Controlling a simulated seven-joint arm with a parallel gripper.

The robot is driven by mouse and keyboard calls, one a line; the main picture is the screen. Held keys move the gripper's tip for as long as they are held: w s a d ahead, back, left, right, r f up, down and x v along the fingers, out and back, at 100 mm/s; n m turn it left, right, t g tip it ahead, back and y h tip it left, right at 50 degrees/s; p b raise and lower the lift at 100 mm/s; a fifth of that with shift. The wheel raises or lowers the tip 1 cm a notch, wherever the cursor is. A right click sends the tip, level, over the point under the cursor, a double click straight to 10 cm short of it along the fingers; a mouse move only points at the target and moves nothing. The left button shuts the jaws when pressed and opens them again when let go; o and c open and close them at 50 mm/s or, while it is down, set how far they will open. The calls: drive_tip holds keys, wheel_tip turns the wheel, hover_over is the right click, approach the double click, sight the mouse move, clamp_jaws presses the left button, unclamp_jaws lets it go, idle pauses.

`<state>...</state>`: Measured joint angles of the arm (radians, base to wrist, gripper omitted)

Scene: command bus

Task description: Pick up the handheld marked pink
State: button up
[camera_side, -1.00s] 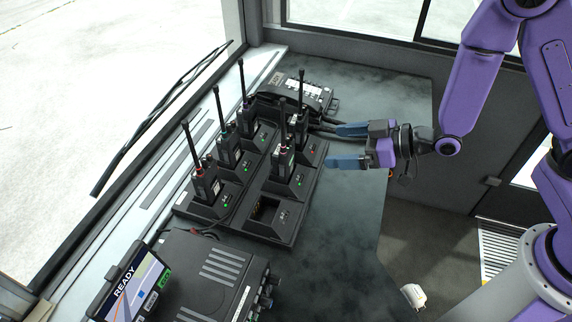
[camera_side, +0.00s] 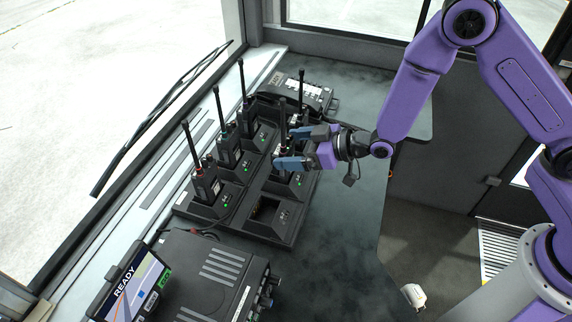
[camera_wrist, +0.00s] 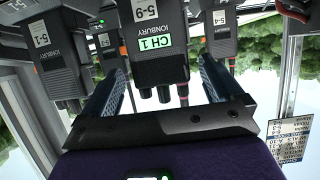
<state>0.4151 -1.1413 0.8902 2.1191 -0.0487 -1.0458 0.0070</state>
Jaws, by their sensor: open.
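Several black handhelds stand upright in a charger rack (camera_side: 283,236) in the side view. My gripper (camera_side: 291,148) is open at the right-hand row, its blue fingers around or beside a handheld (camera_side: 281,153) that they partly hide. In the wrist view my gripper (camera_wrist: 163,88) is open, with a handheld (camera_wrist: 150,22) labelled 5-9 and CH 1 between the fingers in the picture. A small reddish-pink ring (camera_wrist: 183,91) shows by its antenna. I cannot tell whether the fingers touch it. The front left handheld (camera_side: 206,186) has an orange-red band.
Another handheld (camera_side: 299,120) stands just behind my gripper. The near right charger slot (camera_side: 264,211) is empty. A radio unit (camera_side: 218,275) with a READY screen (camera_side: 135,286) is in front. A desk unit (camera_side: 303,92) is at the back. The counter on the right is clear.

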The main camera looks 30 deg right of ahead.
sight(279, 149)
drive_tip(key=shift+x, duration=1.8)
drive_tip(key=shift+a, duration=0.1)
drive_tip(key=c, duration=1.2)
drive_tip(key=shift+r, duration=0.1)
drive_tip(key=shift+r, duration=0.15)
